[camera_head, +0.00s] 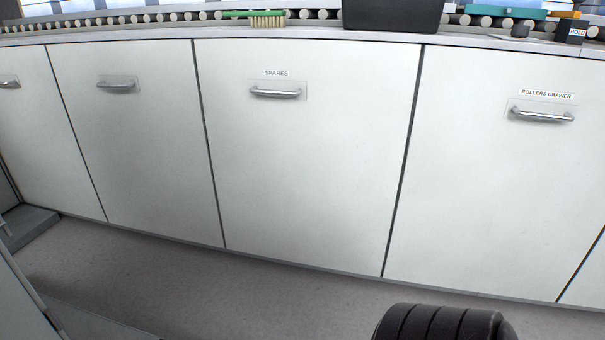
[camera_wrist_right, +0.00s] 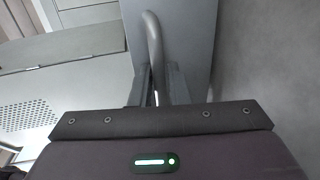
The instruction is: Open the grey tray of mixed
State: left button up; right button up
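No tray of mixed items can be made out in either view. In the right wrist view, a curved grey bar handle (camera_wrist_right: 153,40) stands out from a plain grey panel (camera_wrist_right: 190,45). My right gripper (camera_wrist_right: 157,92) is at the lower end of this handle, with its dark fingers on either side of the bar. The fingertips are partly hidden behind the gripper body, so how tightly they close on it is unclear.
White cabinet fronts with metal handles line the head view, including one marked SPARES (camera_head: 305,160) and one marked ROLLERS DRAWER (camera_head: 500,190). Above them are a roller conveyor (camera_head: 185,16), a green-backed brush (camera_head: 265,18) and a black bin (camera_head: 393,14).

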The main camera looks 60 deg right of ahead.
jog(key=p+v, duration=0.1)
jog(key=v, duration=0.6)
jog(key=shift+s+d+p, duration=0.1)
jog(key=shift+s+p, duration=0.25)
